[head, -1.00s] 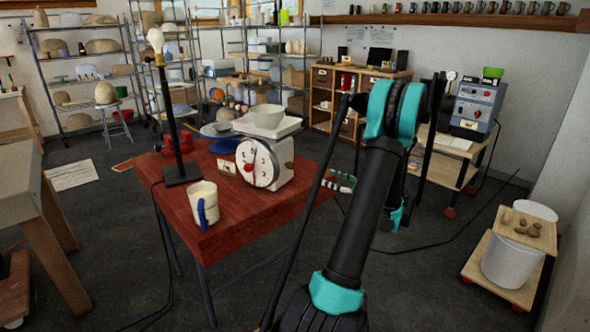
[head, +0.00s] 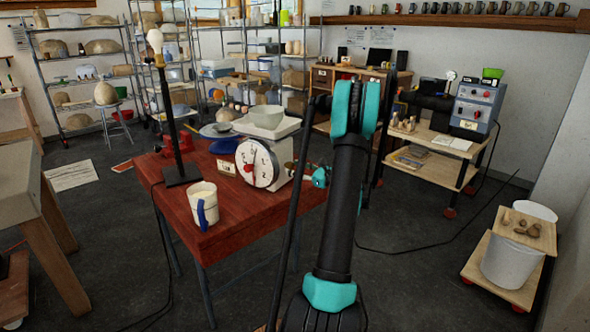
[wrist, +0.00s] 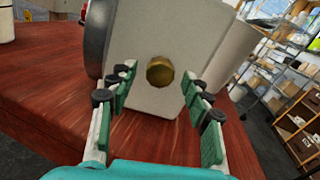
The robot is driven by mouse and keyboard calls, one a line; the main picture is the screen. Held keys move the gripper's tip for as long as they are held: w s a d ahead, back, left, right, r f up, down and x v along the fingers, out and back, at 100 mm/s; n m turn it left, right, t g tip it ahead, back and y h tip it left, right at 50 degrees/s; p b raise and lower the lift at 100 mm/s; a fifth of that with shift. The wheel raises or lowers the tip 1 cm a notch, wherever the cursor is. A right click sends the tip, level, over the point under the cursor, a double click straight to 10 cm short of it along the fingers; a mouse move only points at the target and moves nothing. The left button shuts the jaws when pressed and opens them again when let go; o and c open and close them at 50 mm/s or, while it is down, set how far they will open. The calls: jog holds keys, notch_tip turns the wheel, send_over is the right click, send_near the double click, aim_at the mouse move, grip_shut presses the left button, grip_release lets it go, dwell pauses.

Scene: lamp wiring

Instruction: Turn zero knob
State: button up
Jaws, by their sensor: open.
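In the wrist view a round brass knob (wrist: 160,71) sticks out of the scale's pale side wall (wrist: 150,28). My gripper (wrist: 160,80) is open, with its green-padded fingers to the left and right of the knob and nothing held. In the head view the knob is not clearly visible; the gripper (head: 308,172) is at the scale's right side, partly behind my arm.
A wooden cart (head: 430,170) stands at the right. Dark floor lies open between table and cart.

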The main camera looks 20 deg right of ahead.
jog(key=shift+w+a, duration=0.15)
grip_shut()
dwell(0.4)
jog(key=shift+n, duration=0.3)
